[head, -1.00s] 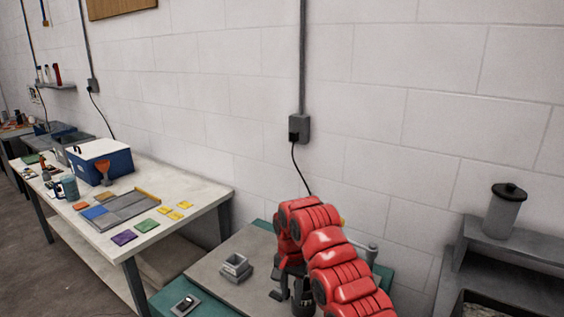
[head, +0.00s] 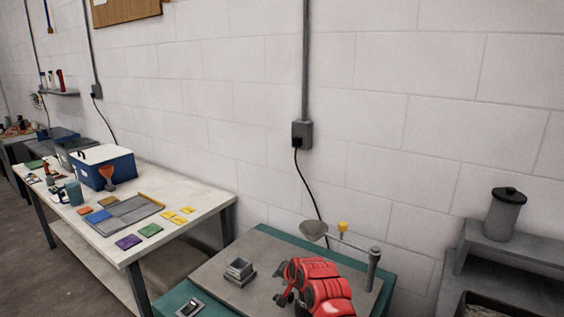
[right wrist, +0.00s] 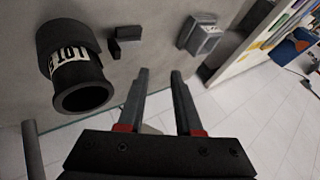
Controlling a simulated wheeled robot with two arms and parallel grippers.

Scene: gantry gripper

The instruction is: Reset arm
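My red right arm reaches in over the workbench from the lower right, and its dark right gripper (head: 283,286) is low near the middle of the bench in the head view. In the right wrist view the gripper (right wrist: 160,74) has its two fingers apart with nothing between them. A dark cylinder (right wrist: 82,95) with a light lettered label, open at the end, is to the left of the fingers there. My left gripper is in neither view.
A small grey square holder (head: 239,270) sits on the grey bench top, left of my gripper; it also shows in the wrist view (right wrist: 202,38). A grey post (head: 373,264) with a funnel-like cup (head: 313,229) stands behind my arm. A white table (head: 200,203) is at left.

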